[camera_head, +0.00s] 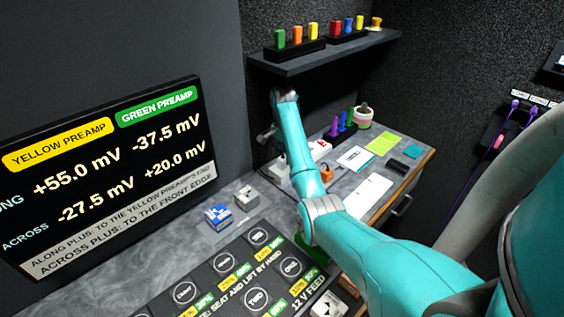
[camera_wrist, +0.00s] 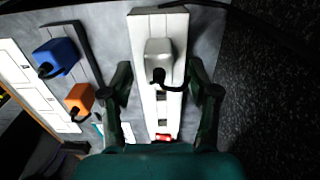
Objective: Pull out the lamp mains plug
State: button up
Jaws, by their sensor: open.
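A pale grey plug (camera_wrist: 158,51) sits in a white socket strip (camera_wrist: 174,24) in the wrist view, with a black cable leaving its near end. No label shows that it is the lamp's plug. My gripper (camera_wrist: 160,76) is open, its dark fingers on either side of the strip, close to the plug's near end and not closed on it. The strip has empty outlets below the plug and a red part (camera_wrist: 163,137) at its lower end. In the head view my arm hides the gripper and most of this area; a white strip end (camera_head: 320,150) shows beside the arm.
A blue plug (camera_wrist: 56,55) and an orange plug (camera_wrist: 78,99) are left of the strip in the wrist view. A shelf (camera_head: 330,55) with coloured blocks hangs above the bench. A screen (camera_head: 110,180) stands at left.

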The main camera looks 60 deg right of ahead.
notch_tip(320, 180, down, 2)
jog(key=shift+f, duration=0.25)
jog(key=shift+c, duration=0.2)
grip_shut()
jog(key=shift+r, duration=0.15)
